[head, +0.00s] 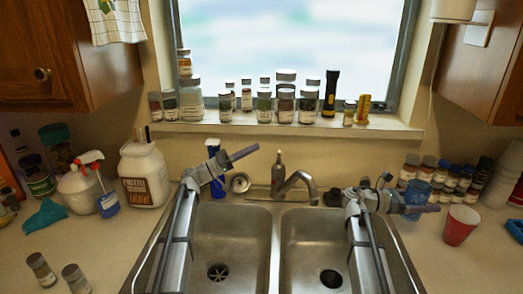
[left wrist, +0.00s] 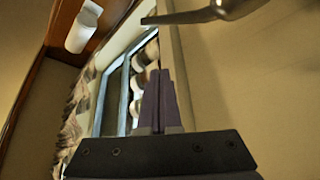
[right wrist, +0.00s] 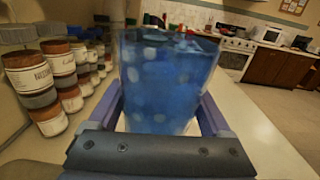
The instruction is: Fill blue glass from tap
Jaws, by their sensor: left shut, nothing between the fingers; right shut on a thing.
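The blue glass (head: 416,190) is at the right of the sink in the head view, near the spice jars. My right gripper (head: 436,208) is shut on it, and the glass (right wrist: 165,75) fills the middle of the right wrist view, upright between the fingers. I cannot tell if its base touches the counter. The tap (head: 297,183) stands behind the sink, its spout bent to the right over the right basin. The tap also shows at the top of the left wrist view (left wrist: 215,12). My left gripper (head: 257,148) is shut and empty, raised left of the tap.
The double sink has a left basin (head: 232,240) and a right basin (head: 318,240), both empty. A red cup (head: 460,225) stands just right of the right gripper. Several spice jars (head: 463,180) are behind it. A white jug (head: 143,175) and spray bottle (head: 106,198) stand at left.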

